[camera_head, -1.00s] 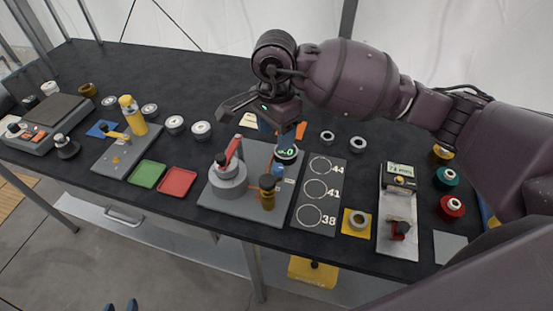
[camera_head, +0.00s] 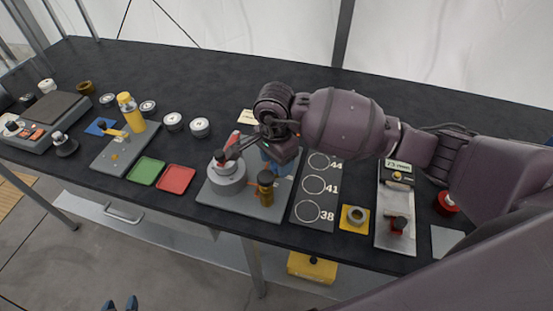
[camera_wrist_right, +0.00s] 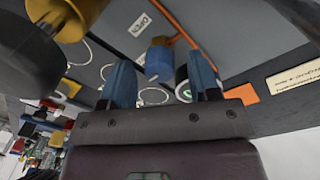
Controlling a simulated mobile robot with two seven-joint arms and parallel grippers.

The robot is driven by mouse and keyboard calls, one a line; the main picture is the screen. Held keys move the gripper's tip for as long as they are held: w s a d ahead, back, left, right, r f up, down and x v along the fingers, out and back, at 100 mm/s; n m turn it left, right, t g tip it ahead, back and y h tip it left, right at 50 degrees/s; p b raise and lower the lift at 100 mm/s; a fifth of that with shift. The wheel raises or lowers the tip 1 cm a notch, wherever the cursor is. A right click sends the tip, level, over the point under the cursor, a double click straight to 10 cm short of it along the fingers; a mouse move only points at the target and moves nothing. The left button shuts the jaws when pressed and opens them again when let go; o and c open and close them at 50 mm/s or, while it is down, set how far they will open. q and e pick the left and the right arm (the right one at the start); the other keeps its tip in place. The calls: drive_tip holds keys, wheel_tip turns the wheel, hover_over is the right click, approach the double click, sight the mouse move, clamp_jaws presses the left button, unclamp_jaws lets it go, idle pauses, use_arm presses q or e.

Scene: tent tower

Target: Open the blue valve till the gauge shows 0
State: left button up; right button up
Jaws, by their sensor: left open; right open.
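The blue valve (camera_wrist_right: 159,60) is a small blue knob by an orange pipe in the right wrist view. My right gripper (camera_wrist_right: 161,76) is open, its two blue fingers on either side of the knob; I cannot tell if they touch it. In the head view the right gripper (camera_head: 270,160) is low over the grey rig plate (camera_head: 243,208) and mostly covers the valve. The gauge (camera_wrist_right: 183,82), a round dial with a green ring, is partly behind a finger; its reading is hidden. My left gripper (camera_head: 120,304) is open and empty at the bottom left, away from the table.
A grey cylinder (camera_head: 227,180) with a red lever and a brass-coloured knob (camera_head: 265,184) stand close to my right gripper. A dark board with numbered circles (camera_head: 315,189) lies to the right. Red (camera_head: 175,179) and green (camera_head: 146,171) trays lie left of the rig.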

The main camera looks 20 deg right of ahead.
drive_tip(key=c, duration=0.9)
